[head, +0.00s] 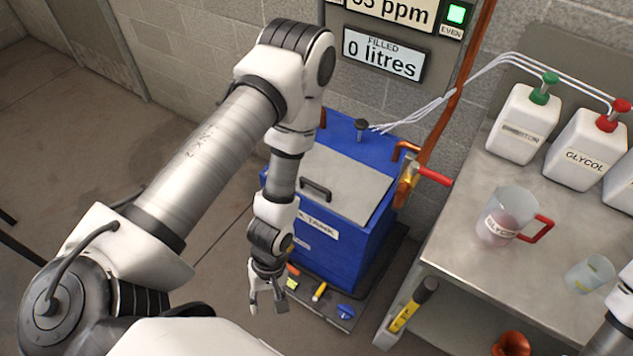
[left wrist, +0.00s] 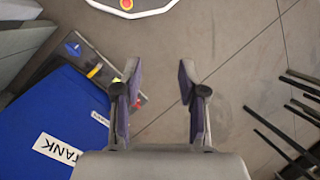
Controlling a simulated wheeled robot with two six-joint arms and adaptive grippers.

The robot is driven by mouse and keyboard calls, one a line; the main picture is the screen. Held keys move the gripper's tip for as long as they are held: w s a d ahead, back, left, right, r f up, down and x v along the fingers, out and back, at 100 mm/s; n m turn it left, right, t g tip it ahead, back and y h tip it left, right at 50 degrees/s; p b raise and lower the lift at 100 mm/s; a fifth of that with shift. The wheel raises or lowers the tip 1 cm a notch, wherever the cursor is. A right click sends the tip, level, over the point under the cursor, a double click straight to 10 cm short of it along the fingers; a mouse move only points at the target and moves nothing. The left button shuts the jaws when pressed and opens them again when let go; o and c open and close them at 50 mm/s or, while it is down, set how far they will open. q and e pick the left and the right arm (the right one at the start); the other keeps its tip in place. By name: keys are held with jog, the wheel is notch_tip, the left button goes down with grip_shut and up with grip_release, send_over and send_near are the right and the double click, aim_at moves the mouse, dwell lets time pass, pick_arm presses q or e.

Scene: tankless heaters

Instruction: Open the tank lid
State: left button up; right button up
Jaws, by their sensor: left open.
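The blue tank (head: 345,250) stands on the floor against the wall. Its grey lid (head: 350,185) lies flat on top, closed, with a dark handle (head: 316,190) near its left front part. My left arm crosses in front of the tank and hides part of the lid's left side. My left gripper (head: 268,302) hangs in front of the tank, lower than the lid, open and empty. In the left wrist view the open fingers (left wrist: 160,75) point over bare floor, with the tank's labelled blue side (left wrist: 75,115) at the left. My right gripper is out of view.
A metal table (head: 460,220) at the right holds white jugs (head: 525,125), a measuring jug (head: 500,215) and a small cup (head: 590,273). A red-handled valve (head: 432,175) sits beside the tank. Small tools lie on the dark base before it. Floor at left is clear.

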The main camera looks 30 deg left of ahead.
pick_arm(q)
jog(key=w+a+f+n+b, duration=0.1)
jog(key=w+n+b, duration=0.25)
jog(key=w, duration=0.25)
jog(key=w+a+f+n+b, duration=0.2)
jog(key=w+b, duration=0.2)
jog(key=w, duration=0.3)
jog(key=n+t+b, duration=0.2)
jog(key=t+b, duration=0.3)
jog(key=b, duration=0.5)
send_near(315, 185)
jog(key=shift+y, duration=0.3)
jog(key=f, duration=0.1)
jog(key=s+f, duration=0.1)
jog(key=f, duration=0.1)
jog(key=s+f, duration=0.1)
jog(key=f, duration=0.1)
jog(key=shift+s+d+f, duration=0.2)
notch_tip(315, 185, up, 4)
jog(key=w+t, duration=0.1)
jog(key=f, duration=0.2)
jog(key=w+f, duration=0.1)
jog(key=f, duration=0.1)
jog(key=w+f+b, duration=0.1)
jog(key=f, duration=0.2)
jog(key=shift+f, duration=0.15)
jog(key=shift+s, duration=0.1)
grip_shut()
